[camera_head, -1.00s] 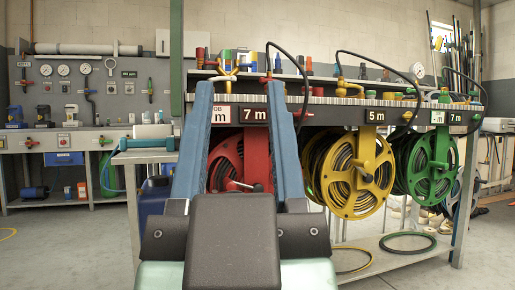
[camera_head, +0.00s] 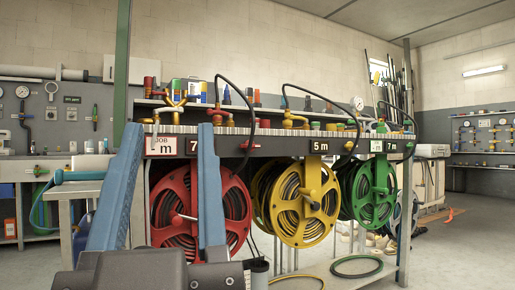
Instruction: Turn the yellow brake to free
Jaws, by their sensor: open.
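The yellow hose reel (camera_head: 303,228) hangs under the bench between the red and green reels. A yellow upright bracket (camera_head: 313,175) runs down its front to the hub, where a small pale knob (camera_head: 315,206) sticks out. I cannot tell which part is the brake or how it is set. My gripper (camera_head: 168,130) is open, its two blue fingers pointing up in the left half of the view. Nothing shows held between them. It appears in front of the red reel, left of the yellow reel and apart from it.
The red reel (camera_head: 174,205) stands partly behind my right finger. The green reel (camera_head: 371,193) hangs to the right. Fittings and black hoses stand on the bench top (camera_head: 270,131). A hose coil (camera_head: 357,267) lies on the lower shelf. Open floor (camera_head: 465,235) lies at the right.

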